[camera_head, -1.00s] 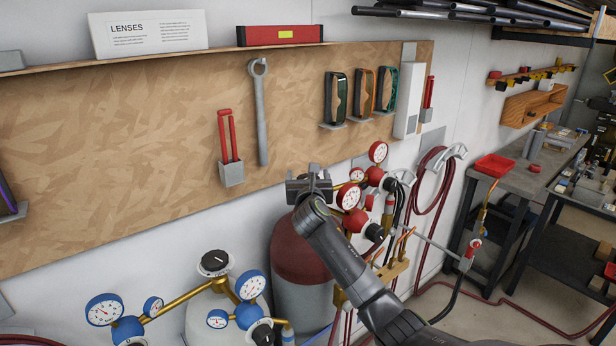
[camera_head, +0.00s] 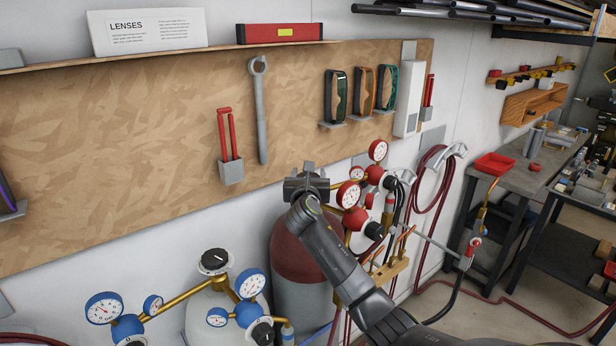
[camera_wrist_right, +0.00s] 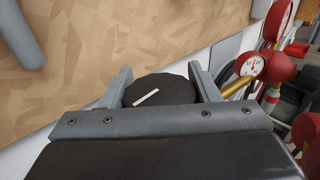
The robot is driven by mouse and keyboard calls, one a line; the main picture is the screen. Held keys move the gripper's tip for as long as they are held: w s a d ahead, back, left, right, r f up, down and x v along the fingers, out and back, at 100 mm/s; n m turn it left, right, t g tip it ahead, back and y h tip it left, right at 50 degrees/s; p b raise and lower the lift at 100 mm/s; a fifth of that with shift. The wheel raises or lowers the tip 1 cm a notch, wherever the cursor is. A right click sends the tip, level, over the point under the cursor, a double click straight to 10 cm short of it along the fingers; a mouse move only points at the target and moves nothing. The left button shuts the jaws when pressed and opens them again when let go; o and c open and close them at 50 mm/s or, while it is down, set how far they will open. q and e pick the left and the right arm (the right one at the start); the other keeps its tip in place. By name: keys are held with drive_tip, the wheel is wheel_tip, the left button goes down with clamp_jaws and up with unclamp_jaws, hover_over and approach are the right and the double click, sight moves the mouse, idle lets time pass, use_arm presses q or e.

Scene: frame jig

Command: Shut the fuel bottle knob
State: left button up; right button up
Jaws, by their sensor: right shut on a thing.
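The fuel bottle (camera_head: 291,252), with a dark red top and grey lower body, stands against the wall, partly behind my right arm. Its round black knob (camera_wrist_right: 152,92) carries a white line mark and shows in the right wrist view. My right gripper (camera_wrist_right: 160,74) is shut on the knob, with one finger on each side. In the head view, my right gripper (camera_head: 307,184) is above the bottle and hides the knob. The white mark lies slanted, rising to the right. My left gripper is not in view.
Red gauges (camera_head: 349,194) and hoses sit close to the right of my gripper. A grey bottle with blue gauges (camera_head: 104,308) and its own black knob (camera_head: 214,261) stands at lower left.

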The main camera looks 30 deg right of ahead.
drive_tip(key=m+g+h, duration=0.1)
drive_tip(key=g+h, duration=0.1)
drive_tip(key=m+g+h, duration=0.1)
drive_tip(key=m, duration=0.1)
drive_tip(key=shift+s+d+f+g+h+b, duration=0.1)
drive_tip(key=shift+s+d+g+h+b, duration=0.05)
drive_tip(key=shift+g+h+b, duration=0.25)
drive_tip(key=m+g+h+b, duration=0.1)
drive_tip(key=m+g+h, duration=0.1)
drive_tip(key=m+g, duration=0.1)
drive_tip(key=shift+s+d+g, duration=0.1)
drive_tip(key=shift+s+g, duration=0.05)
drive_tip(key=shift+g, duration=0.25)
drive_tip(key=m+g, duration=0.1)
drive_tip(key=m+g+h+b, duration=0.1)
drive_tip(key=m+g+b, duration=0.1)
drive_tip(key=g, duration=0.1)
drive_tip(key=shift+s+d, duration=0.1)
drive_tip(key=shift+s, duration=0.15)
drive_tip(key=shift+s+m+g+h+b, duration=0.15)
drive_tip(key=shift+m+g+b, duration=0.4)
drive_tip(key=shift+g+b, duration=0.3)
drive_tip(key=shift+s+m+g+h+b, duration=0.15)
drive_tip(key=shift+m+g+b, duration=0.45)
drive_tip(key=shift+g, duration=0.35)
drive_tip(key=o, duration=1)
drive_tip(key=shift+w, duration=0.1)
